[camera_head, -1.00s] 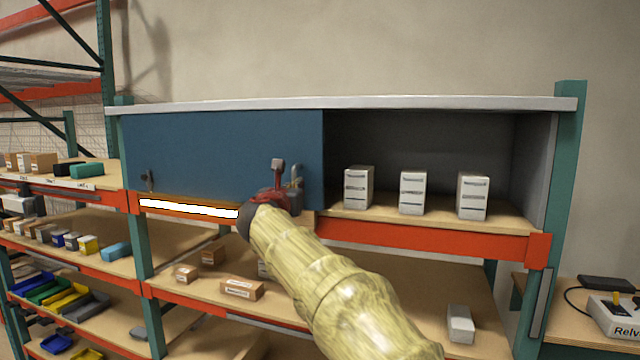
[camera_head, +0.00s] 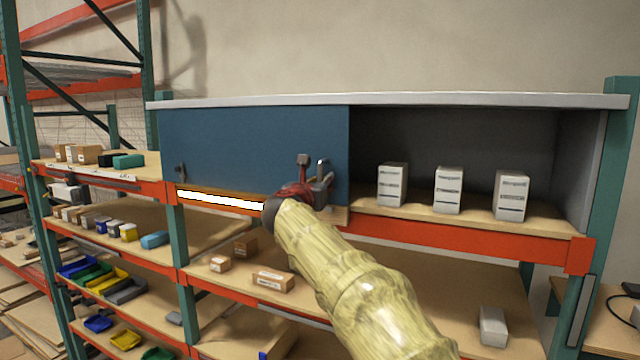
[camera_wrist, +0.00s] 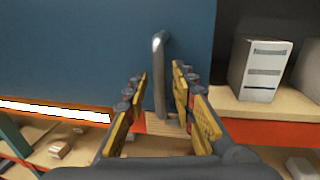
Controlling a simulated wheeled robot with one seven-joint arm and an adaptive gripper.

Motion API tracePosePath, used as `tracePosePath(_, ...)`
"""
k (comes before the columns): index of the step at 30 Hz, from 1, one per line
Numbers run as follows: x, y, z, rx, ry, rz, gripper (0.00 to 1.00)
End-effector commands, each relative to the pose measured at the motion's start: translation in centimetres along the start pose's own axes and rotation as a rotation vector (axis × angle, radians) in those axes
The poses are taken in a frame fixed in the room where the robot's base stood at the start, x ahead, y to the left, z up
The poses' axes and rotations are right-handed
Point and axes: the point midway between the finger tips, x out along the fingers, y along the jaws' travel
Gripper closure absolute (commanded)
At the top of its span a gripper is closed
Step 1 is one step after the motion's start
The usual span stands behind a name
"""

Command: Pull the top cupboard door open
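The top cupboard has a flat blue door (camera_head: 240,150) covering its left part, while its right part shows an uncovered interior. A grey bar handle (camera_head: 322,168) stands upright near the door's right edge; it also shows in the wrist view (camera_wrist: 160,75). My gripper (camera_head: 318,186) is at this handle. In the wrist view my gripper (camera_wrist: 160,104) is open, with one yellow-padded finger on each side of the handle's lower part and visible gaps beside it. A second dark handle (camera_head: 181,172) sits near the door's left edge.
Several white boxes (camera_head: 447,190) stand inside the cupboard's open right part. An orange beam (camera_head: 460,232) and a lit white strip (camera_head: 220,200) run below the cupboard. Lower shelves hold small cartons (camera_head: 272,281) and coloured bins (camera_head: 105,280).

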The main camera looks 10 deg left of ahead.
Motion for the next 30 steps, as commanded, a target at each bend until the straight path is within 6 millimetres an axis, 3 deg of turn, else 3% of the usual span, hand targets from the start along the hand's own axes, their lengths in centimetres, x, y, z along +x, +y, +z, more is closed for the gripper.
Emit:
tracePosePath(13,-1.0,0.1,0.1,-0.001,0.0,0.001,0.73)
tracePosePath(30,-10.4,0.1,-0.1,-0.001,0.001,0.002,0.73)
